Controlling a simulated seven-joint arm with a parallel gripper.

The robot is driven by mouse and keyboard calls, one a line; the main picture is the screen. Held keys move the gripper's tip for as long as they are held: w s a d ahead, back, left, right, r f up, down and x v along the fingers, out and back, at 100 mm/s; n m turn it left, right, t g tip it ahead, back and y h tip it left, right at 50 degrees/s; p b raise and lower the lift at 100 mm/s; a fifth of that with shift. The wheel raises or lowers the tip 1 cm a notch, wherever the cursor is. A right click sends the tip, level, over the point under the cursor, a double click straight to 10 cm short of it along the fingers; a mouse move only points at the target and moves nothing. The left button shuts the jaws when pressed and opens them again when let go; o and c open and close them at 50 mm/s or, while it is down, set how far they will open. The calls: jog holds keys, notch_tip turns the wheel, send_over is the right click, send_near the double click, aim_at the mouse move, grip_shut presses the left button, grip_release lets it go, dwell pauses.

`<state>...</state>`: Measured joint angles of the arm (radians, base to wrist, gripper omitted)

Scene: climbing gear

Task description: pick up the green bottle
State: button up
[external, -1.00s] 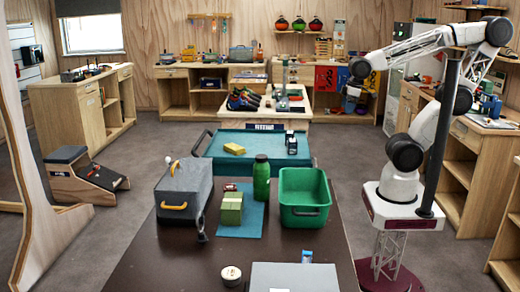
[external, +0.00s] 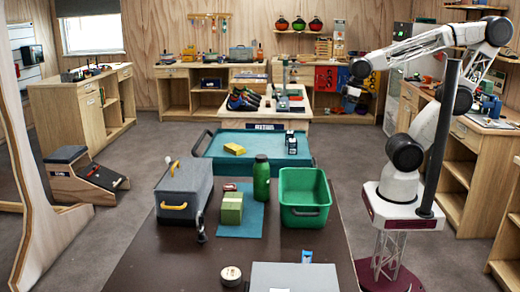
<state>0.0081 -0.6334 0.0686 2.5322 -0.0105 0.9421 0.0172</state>
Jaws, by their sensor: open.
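The green bottle (external: 261,180) stands upright on the dark table, at the back edge of a blue mat (external: 240,221). It is between a grey case and a green crate, and nothing holds it. My gripper (external: 357,76) is at the dark end of my raised arm, in the upper right. It is open, well above and to the right of the bottle and far from touching it. Its fingers are small and hard to make out against the background.
The grey case (external: 184,189) with yellow latches is left of the bottle. A green block (external: 232,208) stands close in front of it. The green crate (external: 305,212) is close on its right. Behind is a teal cart (external: 222,166) with a yellow block.

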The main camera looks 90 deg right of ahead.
dwell(0.3)
jog(key=w+a+f+m+g+y, duration=0.25)
jog(key=w+a+m+y, duration=0.2)
jog(key=w, duration=0.55)
jog(key=w+a+f+m+g+y, duration=0.2)
jog(key=w+a+f+m+y, duration=0.3)
jog(key=w, duration=0.6)
jog(key=m+y, duration=0.4)
jog(key=m, duration=0.2)
send_near(262, 175)
jog(key=d, duration=0.1)
jog(key=shift+w+d+g, duration=0.2)
jog(key=shift+w+g, duration=0.05)
jog(key=shift+w, duration=0.2)
jog(key=shift+x, duration=1.35)
jog(key=shift+s+a, duration=0.1)
jog(key=shift+x, duration=2.5)
